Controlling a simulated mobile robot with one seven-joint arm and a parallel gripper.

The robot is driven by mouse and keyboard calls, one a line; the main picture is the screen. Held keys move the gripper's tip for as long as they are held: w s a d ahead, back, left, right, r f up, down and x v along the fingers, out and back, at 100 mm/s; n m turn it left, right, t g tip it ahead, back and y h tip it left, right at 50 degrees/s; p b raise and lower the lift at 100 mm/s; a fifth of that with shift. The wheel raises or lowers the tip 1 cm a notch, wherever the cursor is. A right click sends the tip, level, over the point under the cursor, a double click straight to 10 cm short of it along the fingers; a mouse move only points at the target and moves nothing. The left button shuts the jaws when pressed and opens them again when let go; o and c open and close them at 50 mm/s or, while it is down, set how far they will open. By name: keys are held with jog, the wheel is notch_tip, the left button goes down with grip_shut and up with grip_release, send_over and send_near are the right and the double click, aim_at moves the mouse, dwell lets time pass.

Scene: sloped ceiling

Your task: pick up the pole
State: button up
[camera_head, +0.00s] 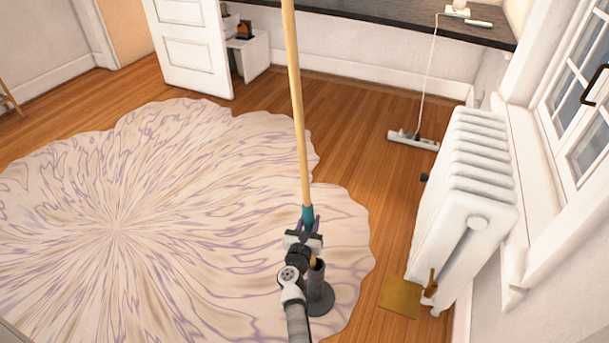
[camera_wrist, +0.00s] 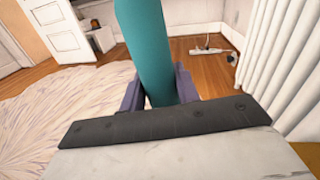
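The pole (camera_head: 299,110) is a long, light wooden shaft with a teal section low down. It stands nearly upright, and its top runs out of the head view. My gripper (camera_head: 304,228) is at the teal section. In the wrist view the teal section (camera_wrist: 148,50) fills the space between the purple fingers of my gripper (camera_wrist: 160,90), which press against it on both sides. Below the gripper, a short wooden piece shows at the mouth of a dark grey tube stand (camera_head: 319,296) with a round base. My gripper partly hides how this piece joins the pole.
A white radiator (camera_head: 467,180) stands right, beside the window, with a yellow-brown mat (camera_head: 400,297) near its foot. A white floor tool (camera_head: 413,140) lies ahead near the wall. A pale patterned rug (camera_head: 150,220) covers the left floor. An open white door (camera_head: 188,45) stands behind.

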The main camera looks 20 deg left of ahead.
aim_at(300, 132)
grip_shut()
jog(key=shift+r, duration=0.1)
notch_tip(300, 132, up, 20)
jog(key=p, duration=1)
jog(key=shift+p, duration=0.3)
notch_tip(300, 132, up, 7)
jog(key=p, duration=0.7)
